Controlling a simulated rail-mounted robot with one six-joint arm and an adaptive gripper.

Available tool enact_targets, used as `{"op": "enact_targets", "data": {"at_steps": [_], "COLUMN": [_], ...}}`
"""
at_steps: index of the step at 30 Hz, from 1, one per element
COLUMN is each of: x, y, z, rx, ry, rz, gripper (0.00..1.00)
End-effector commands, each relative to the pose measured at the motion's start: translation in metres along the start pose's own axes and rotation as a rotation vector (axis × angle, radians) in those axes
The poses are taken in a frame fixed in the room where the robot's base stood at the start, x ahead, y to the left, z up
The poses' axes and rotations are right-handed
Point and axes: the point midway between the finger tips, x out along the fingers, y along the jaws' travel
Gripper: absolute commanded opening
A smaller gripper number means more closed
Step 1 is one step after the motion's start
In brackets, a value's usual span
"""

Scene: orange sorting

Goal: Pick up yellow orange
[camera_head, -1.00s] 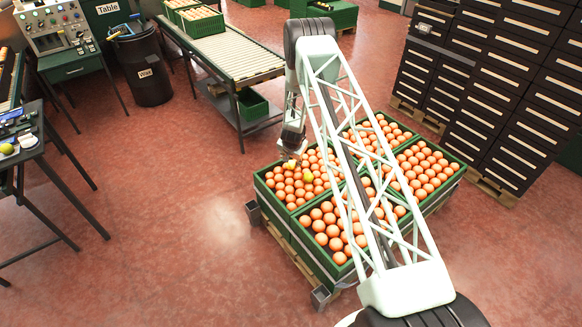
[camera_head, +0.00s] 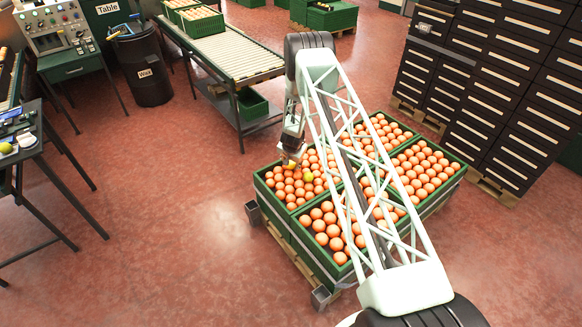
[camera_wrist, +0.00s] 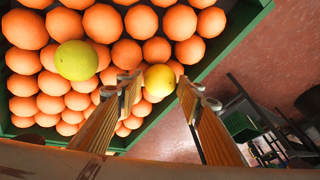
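In the wrist view, a yellow orange (camera_wrist: 159,80) lies among orange ones near the crate edge, between the tips of my gripper (camera_wrist: 158,88). The two slatted fingers are apart, with a small visible gap on each side of the fruit. A second, greener yellow orange (camera_wrist: 76,60) lies to the left, outside the fingers. In the head view, my gripper (camera_head: 291,161) is low over the far-left crate (camera_head: 262,192). One yellow orange (camera_head: 308,176) shows just right of and below it; another at the fingertips is partly hidden.
Orange oranges (camera_wrist: 103,23) crowd around the fingers. The green crate wall (camera_wrist: 215,48) runs close beside the right finger. Several full crates stand together on a pallet. A roller conveyor (camera_head: 225,52) is behind, dark drawer stacks (camera_head: 520,90) at right. Open red floor lies left.

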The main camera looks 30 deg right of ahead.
Motion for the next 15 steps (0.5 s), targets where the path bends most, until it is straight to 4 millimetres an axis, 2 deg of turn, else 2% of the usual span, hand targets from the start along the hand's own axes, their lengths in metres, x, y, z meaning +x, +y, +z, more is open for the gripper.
{"op": "enact_targets", "data": {"at_steps": [6, 15], "x": [0.014, 0.015], "y": [0.000, 0.000], "z": [0.000, -0.001], "rx": [0.000, 0.000], "ry": [0.000, 0.001], "rz": [-0.001, -0.001], "gripper": [0.34, 0.34]}}
